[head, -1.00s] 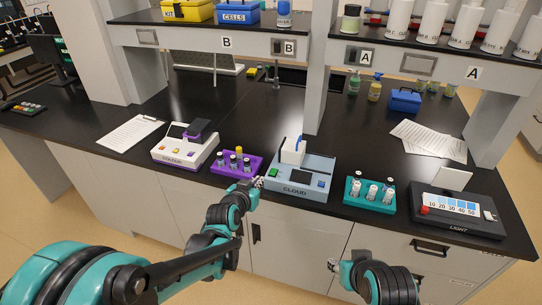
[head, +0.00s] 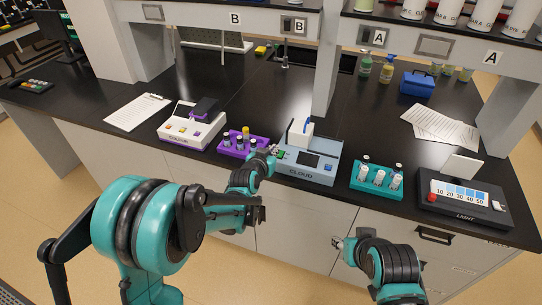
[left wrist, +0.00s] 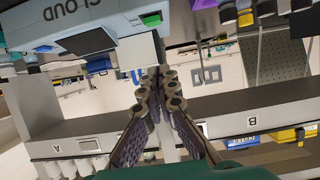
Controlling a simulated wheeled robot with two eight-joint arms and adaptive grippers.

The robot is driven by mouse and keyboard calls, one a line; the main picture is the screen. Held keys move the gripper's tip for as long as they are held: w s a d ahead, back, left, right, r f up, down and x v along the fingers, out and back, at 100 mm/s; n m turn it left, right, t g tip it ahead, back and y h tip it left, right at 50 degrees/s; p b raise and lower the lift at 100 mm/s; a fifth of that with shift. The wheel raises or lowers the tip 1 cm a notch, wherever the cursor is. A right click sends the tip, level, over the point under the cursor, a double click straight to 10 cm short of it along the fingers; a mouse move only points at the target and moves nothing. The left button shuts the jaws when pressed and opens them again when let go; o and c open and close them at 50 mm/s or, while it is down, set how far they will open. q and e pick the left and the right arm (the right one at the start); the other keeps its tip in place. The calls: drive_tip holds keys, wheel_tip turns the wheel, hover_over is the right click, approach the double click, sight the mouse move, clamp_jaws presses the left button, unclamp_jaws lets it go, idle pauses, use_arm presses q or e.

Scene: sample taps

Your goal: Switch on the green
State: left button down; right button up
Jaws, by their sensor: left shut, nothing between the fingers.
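The grey-blue CLOUD device (head: 310,174) stands near the front edge of the bench, with a dark screen, a white block on top and a blue part. Its green button (left wrist: 151,19) shows at a front corner in the left wrist view. My left gripper (head: 273,151) is at the device's left front corner in the head view. In the left wrist view its fingertips (left wrist: 158,76) are together, with nothing between them, close to the device's edge and the green button. I cannot tell whether they touch. My right gripper (head: 338,243) is low in front of the cabinets, away from the device.
A purple vial rack (head: 232,150) stands just left of the device, beside the white COLOUR device (head: 183,130). A teal vial rack (head: 365,187) and the black LIGHT device (head: 450,208) stand to the right.

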sight(280, 153)
use_arm(q)
drive_tip(key=x, duration=0.4)
drive_tip(key=shift+f+b, duration=0.15)
drive_tip(key=shift+b, duration=0.15)
drive_tip(key=shift+w+d+f+b, duration=0.15)
drive_tip(key=shift+f+b, duration=0.1)
drive_tip(key=shift+f, duration=0.35)
drive_tip(key=shift+w+a+f+b, duration=0.1)
drive_tip(key=shift+f+b, duration=0.15)
drive_tip(key=shift+f, duration=0.35)
drive_tip(key=shift+s+f, duration=0.15)
drive_tip(key=shift+f, duration=0.65)
drive_tip(key=shift+s+f+b, duration=0.15)
drive_tip(key=shift+f+b, duration=0.35)
drive_tip(key=shift+b, duration=0.25)
drive_tip(key=shift+r, duration=0.15)
drive_tip(key=shift+r+p, duration=0.55)
drive_tip(key=shift+r, duration=0.25)
